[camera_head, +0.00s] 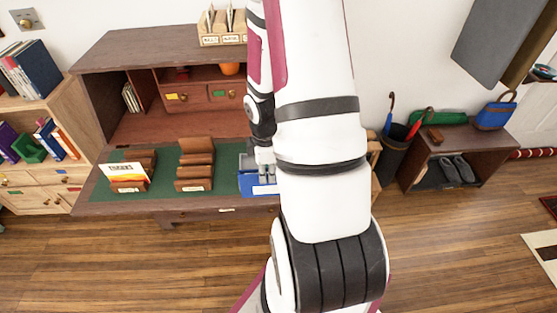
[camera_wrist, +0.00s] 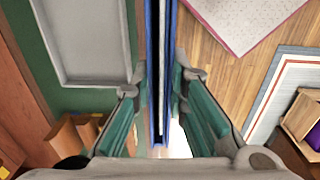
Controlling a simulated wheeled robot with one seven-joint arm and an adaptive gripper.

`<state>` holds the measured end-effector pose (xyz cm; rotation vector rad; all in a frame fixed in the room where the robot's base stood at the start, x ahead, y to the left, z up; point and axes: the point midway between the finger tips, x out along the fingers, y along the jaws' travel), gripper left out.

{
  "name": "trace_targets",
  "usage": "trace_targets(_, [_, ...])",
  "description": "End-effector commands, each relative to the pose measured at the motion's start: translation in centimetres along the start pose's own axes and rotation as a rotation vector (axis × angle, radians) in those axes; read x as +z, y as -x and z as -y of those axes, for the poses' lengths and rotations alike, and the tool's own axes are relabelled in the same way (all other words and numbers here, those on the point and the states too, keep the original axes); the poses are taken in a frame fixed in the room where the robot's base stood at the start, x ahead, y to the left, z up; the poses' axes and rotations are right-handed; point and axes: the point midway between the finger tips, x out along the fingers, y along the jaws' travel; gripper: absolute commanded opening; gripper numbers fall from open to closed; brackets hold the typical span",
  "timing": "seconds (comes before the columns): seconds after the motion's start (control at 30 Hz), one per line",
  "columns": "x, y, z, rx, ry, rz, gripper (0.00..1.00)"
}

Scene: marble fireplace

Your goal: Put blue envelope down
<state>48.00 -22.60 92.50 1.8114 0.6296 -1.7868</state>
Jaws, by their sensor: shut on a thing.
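The blue envelope (camera_wrist: 150,60) is seen edge-on in the wrist view, upright between my fingers. It runs from the top of that view down to the fingertips. My gripper (camera_wrist: 160,88) is shut on it, one teal-padded finger on each side. In the head view my gripper (camera_head: 265,170) is at the front right of the desk's green surface (camera_head: 222,158), with a blue piece (camera_head: 247,186) showing below it. My arm hides much of that area. I cannot tell whether the envelope touches the desk.
A grey tray (camera_wrist: 90,80) lies left of the envelope. Brown letter racks stand on the desk, one holding letters (camera_head: 125,172), one at the middle (camera_head: 195,165). Bookshelf (camera_head: 40,165) is left; bench (camera_head: 460,150) and umbrella bin (camera_head: 397,145) are right. Front floor is clear.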

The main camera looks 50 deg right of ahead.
Motion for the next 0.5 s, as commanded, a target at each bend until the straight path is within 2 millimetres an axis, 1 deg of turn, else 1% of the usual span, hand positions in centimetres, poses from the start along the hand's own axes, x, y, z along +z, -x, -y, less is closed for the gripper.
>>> trace_targets(0.03, [0.2, -0.1, -1.2, 0.003, -0.004, -0.002, 0.00])
trace_targets(0.3, [0.9, -1.0, -7.6, 0.002, -0.003, -0.002, 0.00])
trace_targets(0.4, [1.2, -1.3, -9.8, 0.002, -0.002, -0.001, 0.00])
trace_targets(0.5, [1.4, -1.5, -11.5, 0.001, -0.002, -0.002, 0.00])
